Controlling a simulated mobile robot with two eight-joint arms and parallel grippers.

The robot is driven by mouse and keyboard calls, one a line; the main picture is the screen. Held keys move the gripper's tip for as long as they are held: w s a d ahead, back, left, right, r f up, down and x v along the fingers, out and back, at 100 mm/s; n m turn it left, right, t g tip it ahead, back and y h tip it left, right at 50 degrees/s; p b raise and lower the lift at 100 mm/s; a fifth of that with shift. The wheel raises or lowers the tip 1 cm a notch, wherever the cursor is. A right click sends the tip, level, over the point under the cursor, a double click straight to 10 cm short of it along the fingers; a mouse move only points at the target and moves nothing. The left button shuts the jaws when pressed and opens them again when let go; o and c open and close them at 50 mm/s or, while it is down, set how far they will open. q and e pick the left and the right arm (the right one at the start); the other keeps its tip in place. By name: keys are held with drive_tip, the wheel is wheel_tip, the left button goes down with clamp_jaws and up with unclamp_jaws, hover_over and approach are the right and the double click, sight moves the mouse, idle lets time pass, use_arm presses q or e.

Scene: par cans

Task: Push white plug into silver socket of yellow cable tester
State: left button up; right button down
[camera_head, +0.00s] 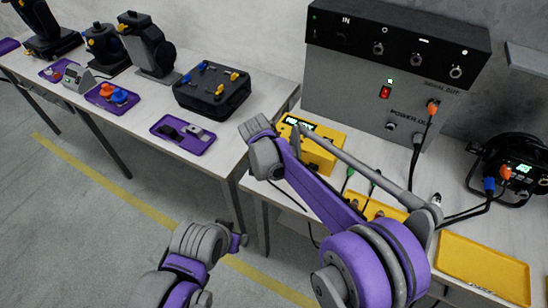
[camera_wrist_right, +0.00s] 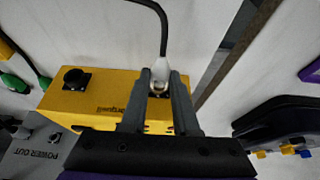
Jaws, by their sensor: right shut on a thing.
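The yellow cable tester (camera_head: 322,158) stands on the bench in front of the grey cabinet, partly hidden by my right arm. In the right wrist view its yellow body (camera_wrist_right: 105,92) has a black round part on it. My right gripper (camera_wrist_right: 160,78) is shut on the white plug (camera_wrist_right: 163,42), whose black cable arches up and left. A silver socket (camera_wrist_right: 159,91) shows between the fingers, just below the plug. The plug looks lined up close to it; I cannot tell whether it is inside. In the head view my right arm hides the plug and socket.
A grey power cabinet (camera_head: 355,93) stands behind the tester. A black case (camera_head: 212,90) and purple trays are on the left table. Cables cross the bench near my arm.

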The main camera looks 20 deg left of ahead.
drive_tip(key=shift+w, duration=0.15)
drive_tip(key=c, duration=0.6)
unclamp_jaws()
drive_tip(key=v, duration=1)
drive_tip(key=shift+r, duration=0.35)
